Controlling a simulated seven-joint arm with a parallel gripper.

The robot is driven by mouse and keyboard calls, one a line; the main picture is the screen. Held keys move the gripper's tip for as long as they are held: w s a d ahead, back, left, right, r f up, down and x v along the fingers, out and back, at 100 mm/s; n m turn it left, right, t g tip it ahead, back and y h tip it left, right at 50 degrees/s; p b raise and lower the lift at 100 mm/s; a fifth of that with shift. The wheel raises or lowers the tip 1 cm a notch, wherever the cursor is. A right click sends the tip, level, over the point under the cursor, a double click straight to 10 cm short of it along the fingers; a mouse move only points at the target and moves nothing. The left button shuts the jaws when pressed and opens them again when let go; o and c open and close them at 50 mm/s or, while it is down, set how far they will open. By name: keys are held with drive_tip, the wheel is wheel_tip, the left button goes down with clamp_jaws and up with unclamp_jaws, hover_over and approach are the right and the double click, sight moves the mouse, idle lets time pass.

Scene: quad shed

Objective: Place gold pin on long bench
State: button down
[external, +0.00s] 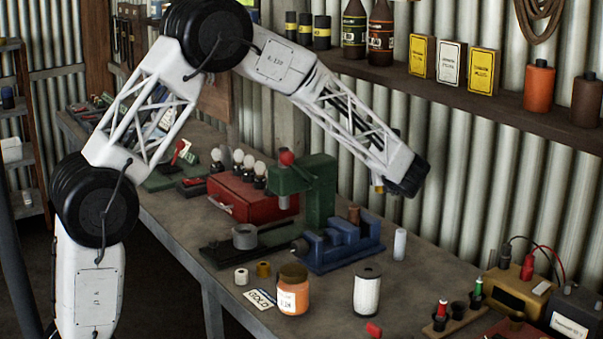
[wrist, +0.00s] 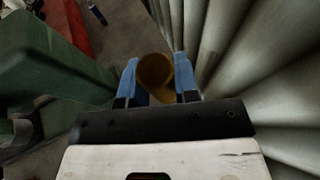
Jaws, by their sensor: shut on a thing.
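My gripper (wrist: 160,80) is shut on the gold pin (wrist: 155,70), seen end-on between its two blue fingers in the wrist view. In the external view, my gripper (external: 378,187) is up near the corrugated wall, above and behind the blue vise. It is mostly hidden by my wrist, with only a small yellowish and blue bit showing. The long bench (external: 178,212) runs along the wall below, well apart from the held pin.
A green press (external: 319,190), red drawer box (external: 245,194) and blue vise (external: 345,248) crowd the bench. A small brass ring (external: 263,269), orange jar (external: 293,293) and white canister (external: 367,294) stand by the card. A shelf (external: 455,95) with bottles and boxes juts from the wall.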

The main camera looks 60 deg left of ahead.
drive_tip(key=s+a+n+g, duration=0.2)
drive_tip(key=a+n+g, duration=0.1)
drive_tip(key=a, duration=1.3)
drive_tip(key=s+a+n+g, duration=0.3)
drive_tip(key=a+g, duration=0.1)
drive_tip(key=a, duration=1.2)
drive_tip(key=s+a+n+g, duration=0.3)
drive_tip(key=a, duration=1.3)
drive_tip(key=shift+s+a+f, duration=0.25)
drive_tip(key=shift+a+f, duration=0.05)
drive_tip(key=shift+a, duration=0.05)
drive_tip(key=shift+f, duration=3.1)
drive_tip(key=shift+f, duration=0.1)
drive_tip(key=shift+f, duration=1.8)
drive_tip(key=shift+f, duration=0.1)
